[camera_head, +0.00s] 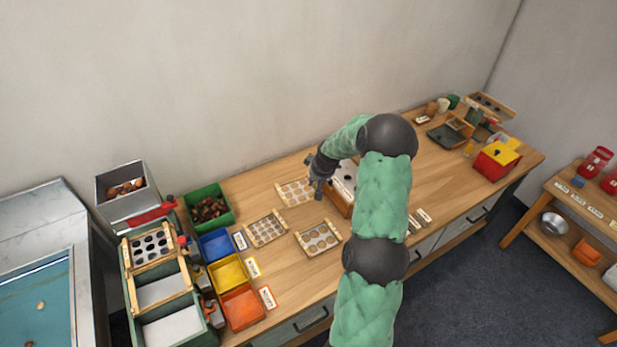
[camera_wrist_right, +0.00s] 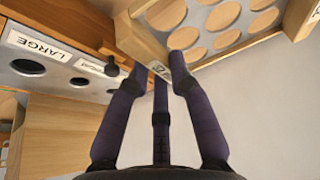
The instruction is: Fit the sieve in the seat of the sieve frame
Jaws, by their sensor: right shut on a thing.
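My right gripper (camera_head: 318,178) is shut on the wooden end rail of a sieve (camera_head: 292,197) with large round holes, toward the back of the bench. The right wrist view shows the fingers (camera_wrist_right: 155,72) at the rail of this sieve (camera_wrist_right: 146,42). I cannot tell whether the sieve touches the bench. Two more sieves lie in front of it, one with smaller holes (camera_head: 266,230) and one with large holes (camera_head: 319,239). A green-sided stand with wooden rails (camera_head: 128,290), apparently the sieve frame, is at the left, with a dark-holed panel (camera_head: 152,246) at its back. My left gripper is out of view.
A wooden box with holes and a LARGE label (camera_wrist_right: 60,48) stands beside the gripper. Green (camera_head: 222,192), blue (camera_head: 214,244), yellow (camera_head: 228,272) and orange (camera_head: 242,307) bins stand between the stand and the sieves. A metal hopper (camera_head: 112,187) rises behind the stand.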

